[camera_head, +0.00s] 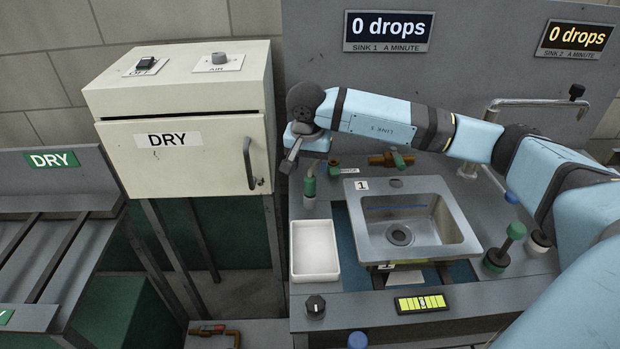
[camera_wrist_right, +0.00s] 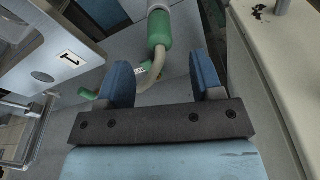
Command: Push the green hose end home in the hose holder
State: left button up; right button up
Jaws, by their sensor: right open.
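The green hose end (camera_head: 310,187) stands upright at the left of the counter, just below my right gripper (camera_head: 298,160) in the head view. A pale piece (camera_head: 309,204), seemingly the hose holder, is under it; I cannot tell how deep the end sits. In the wrist view, the green hose end (camera_wrist_right: 160,32) lies beyond my right gripper's blue fingertips (camera_wrist_right: 162,78). The pale hose (camera_wrist_right: 157,68) bends from it across the space between them. The fingers are open and grip nothing visible. My left gripper is not in view.
The steel sink (camera_head: 455,215) is to the right, and a white tray (camera_head: 316,278) lies in front of the hose end. The DRY cabinet (camera_head: 180,165) stands close on the left. A green elbow fitting (camera_head: 334,167) and a brass valve (camera_head: 390,159) are behind.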

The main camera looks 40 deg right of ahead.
notch_tip(320, 180, up, 7)
jog(key=shift+s+a, duration=0.35)
jog(key=shift+f, duration=0.1)
